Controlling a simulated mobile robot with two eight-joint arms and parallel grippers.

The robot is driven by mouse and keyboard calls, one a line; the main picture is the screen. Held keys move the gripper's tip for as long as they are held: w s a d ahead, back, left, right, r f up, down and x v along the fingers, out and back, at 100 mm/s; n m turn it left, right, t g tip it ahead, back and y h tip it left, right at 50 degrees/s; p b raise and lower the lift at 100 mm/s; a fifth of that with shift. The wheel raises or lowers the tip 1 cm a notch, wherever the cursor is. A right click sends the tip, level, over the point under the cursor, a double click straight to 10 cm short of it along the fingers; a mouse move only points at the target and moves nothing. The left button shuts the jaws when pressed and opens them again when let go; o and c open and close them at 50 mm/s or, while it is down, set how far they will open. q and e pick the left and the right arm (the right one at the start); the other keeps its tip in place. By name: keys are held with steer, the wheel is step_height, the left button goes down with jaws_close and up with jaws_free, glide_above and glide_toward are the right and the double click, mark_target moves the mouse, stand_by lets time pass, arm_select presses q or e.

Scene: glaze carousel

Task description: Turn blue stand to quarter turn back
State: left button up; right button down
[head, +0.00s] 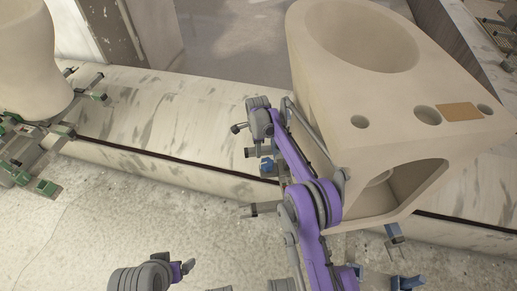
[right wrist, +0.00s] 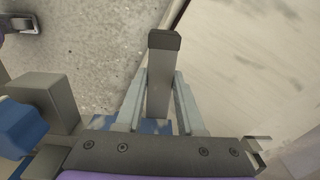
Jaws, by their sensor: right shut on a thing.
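The blue stand (head: 395,236), with grey bars and blue blocks, is under a large beige ceramic piece (head: 400,125) and mostly hidden by it. My right gripper (head: 264,147) is at the left side of the stand, beside the ceramic piece. In the right wrist view, its two fingers are shut on a grey bar (right wrist: 162,80) with a dark end, and blue shows beneath. My left gripper (head: 186,268) is low in the head view, away from the stand; its jaw state is unclear.
A stand with green blocks (head: 48,187) carries another beige piece (head: 28,60) at the left. A pale streaked ledge (head: 150,110) with a dark edge line runs across behind. The speckled floor (head: 130,215) between the stands is clear.

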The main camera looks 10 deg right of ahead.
steer(key=c, duration=0.5)
jaws_free()
step_height(320, 180, up, 11)
steer(key=p, duration=0.2)
steer(key=shift+f+p, duration=0.1)
steer(key=shift+p, duration=0.2)
steer(key=shift+c, duration=0.2)
